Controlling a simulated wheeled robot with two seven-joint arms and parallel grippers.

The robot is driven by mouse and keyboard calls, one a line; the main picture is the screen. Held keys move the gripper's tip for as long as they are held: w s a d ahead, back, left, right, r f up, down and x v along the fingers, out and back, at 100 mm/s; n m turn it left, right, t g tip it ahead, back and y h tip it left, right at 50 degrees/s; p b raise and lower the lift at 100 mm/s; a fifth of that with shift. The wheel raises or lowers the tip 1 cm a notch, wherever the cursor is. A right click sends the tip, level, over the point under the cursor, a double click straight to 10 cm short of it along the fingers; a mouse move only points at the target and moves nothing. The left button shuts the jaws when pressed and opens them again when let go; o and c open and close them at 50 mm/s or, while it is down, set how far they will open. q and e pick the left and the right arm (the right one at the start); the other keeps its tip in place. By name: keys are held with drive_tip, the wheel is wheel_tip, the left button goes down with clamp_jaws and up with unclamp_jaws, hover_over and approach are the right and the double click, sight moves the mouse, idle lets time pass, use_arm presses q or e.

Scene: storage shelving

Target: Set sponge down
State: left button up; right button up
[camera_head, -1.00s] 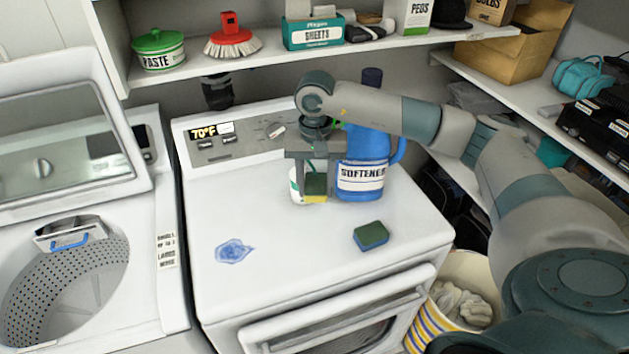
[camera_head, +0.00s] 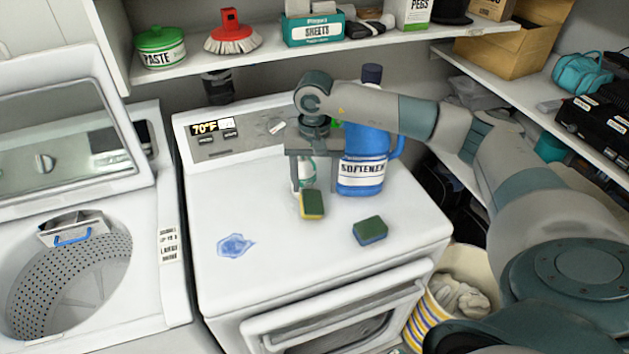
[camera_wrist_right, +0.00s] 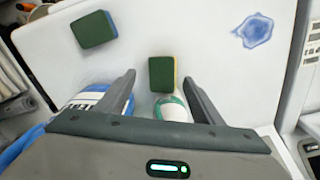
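A green and yellow sponge (camera_head: 312,204) is at the dryer top, just below my right gripper and in front of a white and green bottle (camera_head: 301,178). It looks tilted in the head view; I cannot tell whether it rests fully on the surface. My right gripper (camera_head: 314,188) points down with its fingers spread wide. In the right wrist view the sponge (camera_wrist_right: 162,74) shows between and beyond the open fingertips (camera_wrist_right: 160,79), with gaps on both sides. A second green sponge (camera_head: 370,230) lies on the dryer (camera_head: 290,258) to the right. My left gripper is out of view.
A blue softener jug (camera_head: 364,150) stands right beside my right gripper. A blue spill (camera_head: 235,246) marks the dryer's left part. An open washer (camera_head: 150,290) is at left, a striped basket (camera_head: 432,310) at right, and a loaded shelf (camera_head: 190,68) above. The front middle of the dryer is clear.

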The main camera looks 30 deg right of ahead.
drive_tip(key=shift+r, duration=0.1)
drive_tip(key=shift+r+p, duration=0.1)
drive_tip(key=shift+p, duration=0.2)
drive_tip(key=shift+w+r+b, duration=0.1)
drive_tip(key=shift+r+b, duration=0.05)
drive_tip(key=shift+b, duration=0.25)
wheel_tip(320, 180, up, 12)
drive_tip(key=b, duration=0.5)
drive_tip(key=shift+f, duration=0.2)
